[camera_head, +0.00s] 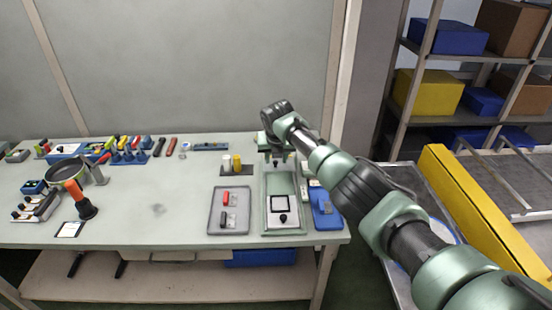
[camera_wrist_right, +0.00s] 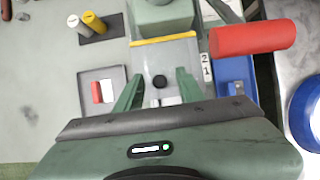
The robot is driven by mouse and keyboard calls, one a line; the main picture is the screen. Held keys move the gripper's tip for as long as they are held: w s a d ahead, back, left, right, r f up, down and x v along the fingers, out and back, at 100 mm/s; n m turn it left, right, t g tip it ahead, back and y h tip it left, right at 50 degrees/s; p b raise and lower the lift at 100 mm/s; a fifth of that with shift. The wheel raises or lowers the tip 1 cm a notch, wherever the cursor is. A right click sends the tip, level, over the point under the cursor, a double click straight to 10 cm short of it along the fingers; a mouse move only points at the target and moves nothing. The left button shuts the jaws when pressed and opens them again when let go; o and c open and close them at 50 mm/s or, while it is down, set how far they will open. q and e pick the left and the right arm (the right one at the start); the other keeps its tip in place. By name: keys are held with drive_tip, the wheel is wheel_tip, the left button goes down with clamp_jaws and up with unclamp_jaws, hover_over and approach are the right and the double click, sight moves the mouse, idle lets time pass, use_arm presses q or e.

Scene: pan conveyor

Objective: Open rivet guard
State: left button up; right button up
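The green rivet press (camera_head: 281,230) stands at the right end of the workbench. A small black knob (camera_head: 283,217) shows on its pale front plate, below a dark-framed white square. In the right wrist view the black knob (camera_wrist_right: 160,81) lies between the fingers of my right gripper (camera_wrist_right: 158,88), which is open and apparently empty. A yellow-edged part (camera_wrist_right: 163,40) of the press lies just beyond the knob. I cannot tell which part is the guard. In the head view my wrist hangs over the back of the press and hides part of it. My left gripper is not in view.
A red cylindrical handle (camera_wrist_right: 252,38) juts out right of my fingers. A grey tray (camera_head: 231,212) with small parts lies left of the press, a blue holder (camera_head: 325,210) right. A pan (camera_head: 66,170) stands at the bench's left. The bench middle is clear.

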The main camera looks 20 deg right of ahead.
drive_tip(key=shift+f, duration=0.1)
drive_tip(key=b+v, duration=0.1)
drive_tip(key=v, duration=0.7)
idle(0.5)
